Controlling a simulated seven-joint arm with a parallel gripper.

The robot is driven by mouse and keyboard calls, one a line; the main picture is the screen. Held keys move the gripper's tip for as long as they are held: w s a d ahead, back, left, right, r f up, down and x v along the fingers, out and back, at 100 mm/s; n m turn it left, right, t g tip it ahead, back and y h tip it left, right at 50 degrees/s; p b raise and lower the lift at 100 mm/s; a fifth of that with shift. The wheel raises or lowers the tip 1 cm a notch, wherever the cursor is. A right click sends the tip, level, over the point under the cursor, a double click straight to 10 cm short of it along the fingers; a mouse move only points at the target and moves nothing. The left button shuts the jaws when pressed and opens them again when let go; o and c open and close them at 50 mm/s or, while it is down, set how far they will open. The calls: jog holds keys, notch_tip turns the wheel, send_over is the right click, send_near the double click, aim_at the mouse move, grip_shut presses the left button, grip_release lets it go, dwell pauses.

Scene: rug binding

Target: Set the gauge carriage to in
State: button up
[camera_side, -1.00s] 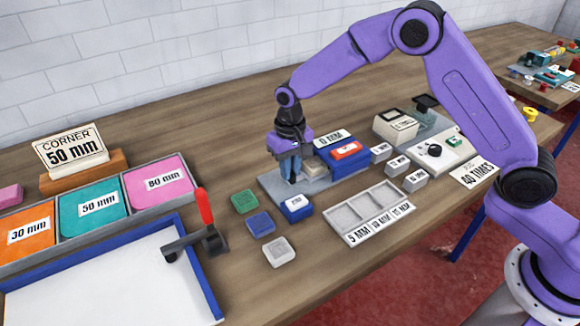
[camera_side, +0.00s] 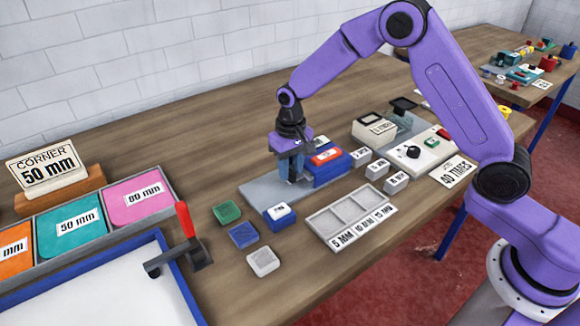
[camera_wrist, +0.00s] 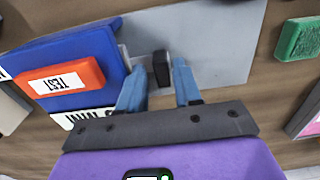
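The gauge has a grey plate (camera_side: 262,190) and a blue housing (camera_side: 335,170) with an orange-red TEST button (camera_side: 326,157). In the wrist view the plate (camera_wrist: 225,40), housing (camera_wrist: 85,60) and TEST button (camera_wrist: 60,80) also show. A small upright black piece (camera_wrist: 161,68) stands on the plate beside the housing; I cannot tell if it belongs to the carriage. My gripper (camera_side: 291,178) points down over the plate, left of the housing. In the wrist view its blue fingers (camera_wrist: 160,88) are apart, with the black piece seen between them and gaps on both sides. The "in" mark is not readable.
A blue block with a white top (camera_side: 281,212) sits at the plate's front edge. A compartment tray (camera_side: 345,222) lies in front. A red-handled lever (camera_side: 185,222) stands left.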

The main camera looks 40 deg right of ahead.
jog(key=shift+d, duration=0.2)
jog(key=a, duration=0.6)
jog(key=shift+a, duration=0.1)
notch_tip(320, 180, up, 18)
jog(key=s+d+n, duration=0.3)
jog(key=s+n, duration=0.1)
jog(key=s, duration=0.8)
jog(key=s+d+f+n, duration=0.1)
jog(key=s+d+n, duration=0.2)
jog(key=s, duration=0.9)
jog(key=shift+s+d+f+n, duration=0.2)
jog(key=shift+s+d+n, duration=0.2)
jog(key=shift+n, duration=0.5)
jog(key=shift+w, duration=0.1)
